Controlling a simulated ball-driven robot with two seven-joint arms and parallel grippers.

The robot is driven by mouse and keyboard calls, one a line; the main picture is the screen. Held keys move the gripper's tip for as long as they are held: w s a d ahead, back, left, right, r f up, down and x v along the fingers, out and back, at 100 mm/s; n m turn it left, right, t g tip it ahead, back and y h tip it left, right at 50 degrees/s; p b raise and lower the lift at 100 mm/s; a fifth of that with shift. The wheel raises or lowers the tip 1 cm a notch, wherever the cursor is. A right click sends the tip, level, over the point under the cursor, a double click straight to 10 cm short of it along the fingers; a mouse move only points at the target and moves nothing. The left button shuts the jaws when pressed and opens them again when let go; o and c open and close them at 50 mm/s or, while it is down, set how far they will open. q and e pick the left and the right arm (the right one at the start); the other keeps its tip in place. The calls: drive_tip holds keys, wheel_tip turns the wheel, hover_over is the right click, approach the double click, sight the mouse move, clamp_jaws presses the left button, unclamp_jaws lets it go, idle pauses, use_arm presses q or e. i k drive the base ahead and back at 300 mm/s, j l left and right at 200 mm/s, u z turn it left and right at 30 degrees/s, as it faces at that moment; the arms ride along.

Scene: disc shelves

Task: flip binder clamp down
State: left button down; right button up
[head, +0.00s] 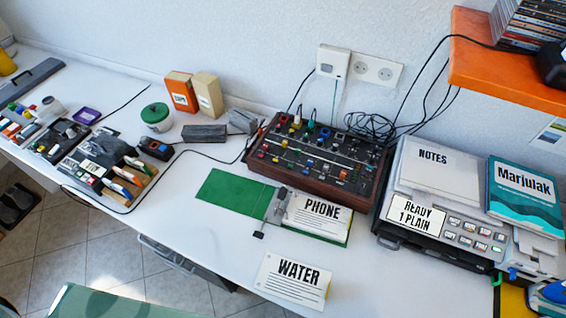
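A green binder (232,193) lies open on the white desk in the middle of the head view. Its right half carries a white sheet marked PHONE (320,212). A grey metal binder clamp (279,200) sits along the sheet's left edge, by the fold. It seems to stand up from the binder, but it is too small to tell its exact angle. A small dark tab (259,235) shows at the near end of the fold. Neither of my grippers is in view.
A mixing console (318,160) with cables stands behind the binder. A WATER card (292,280) lies in front, near the desk edge. A grey machine with papers (408,215) is at right. An orange shelf (500,62) overhangs at upper right.

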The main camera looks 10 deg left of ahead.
sight(282, 193)
drive_tip(key=j+z, duration=0.25)
drive_tip(key=j, duration=0.25)
drive_tip(key=k+j+z, duration=0.1)
drive_tip(key=j+z, duration=0.15)
drive_tip(key=j, duration=0.25)
drive_tip(key=k+j, duration=0.1)
drive_tip(key=j, duration=0.45)
drive_tip(key=k+j, duration=0.1)
drive_tip(key=j, duration=0.45)
drive_tip(key=k+j, duration=0.1)
drive_tip(key=j, duration=0.45)
drive_tip(key=k+j, duration=0.15)
drive_tip(key=j, duration=0.4)
